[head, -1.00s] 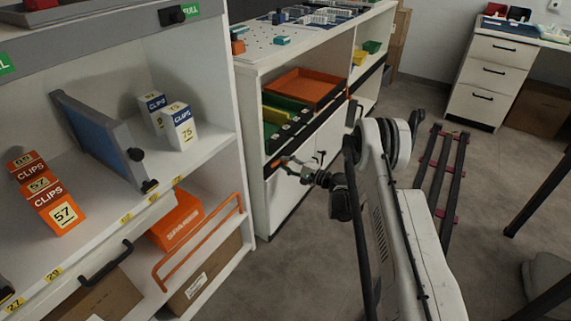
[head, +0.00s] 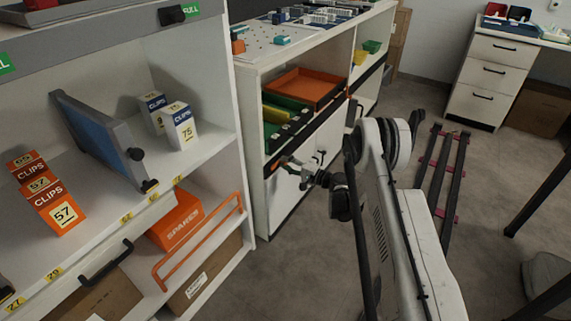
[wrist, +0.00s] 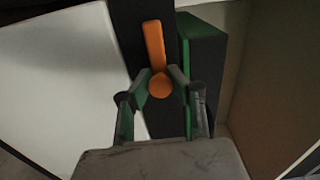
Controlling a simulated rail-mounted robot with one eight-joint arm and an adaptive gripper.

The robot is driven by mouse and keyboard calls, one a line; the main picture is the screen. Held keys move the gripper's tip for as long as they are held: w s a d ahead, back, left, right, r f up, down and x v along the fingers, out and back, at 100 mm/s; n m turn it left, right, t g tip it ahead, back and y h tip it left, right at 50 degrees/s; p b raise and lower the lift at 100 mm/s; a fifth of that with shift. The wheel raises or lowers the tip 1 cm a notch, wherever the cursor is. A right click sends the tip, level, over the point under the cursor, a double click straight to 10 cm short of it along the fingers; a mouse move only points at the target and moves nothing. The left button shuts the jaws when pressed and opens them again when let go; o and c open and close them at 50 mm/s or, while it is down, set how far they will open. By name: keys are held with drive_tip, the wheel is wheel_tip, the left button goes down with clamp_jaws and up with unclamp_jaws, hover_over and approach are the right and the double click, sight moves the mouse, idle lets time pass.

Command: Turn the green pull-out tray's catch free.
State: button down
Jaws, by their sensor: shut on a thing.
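The orange catch (wrist: 155,45) is a short lever on a round hub, on a dark front strip in the wrist view. Its lever points up in that picture. My gripper (wrist: 160,88) is shut on the hub, with one finger on each side. In the head view my gripper (head: 286,161) is at the dark front edge of the middle cabinet, and a small bit of orange shows beside it. The green pull-out tray (head: 270,131) is in the cabinet just above. A green side with a dark front (wrist: 205,60) shows right of the catch.
An orange tray (head: 305,86) sits behind the green one in the cabinet. White cabinet doors (head: 290,195) are below. The near shelf (head: 215,140) holds clip boxes, with an orange rail (head: 200,240) lower down.

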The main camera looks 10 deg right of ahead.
drive_tip(key=c, duration=1.5)
unclamp_jaws()
drive_tip(key=shift+c, duration=0.2)
drive_tip(key=v, duration=1.2)
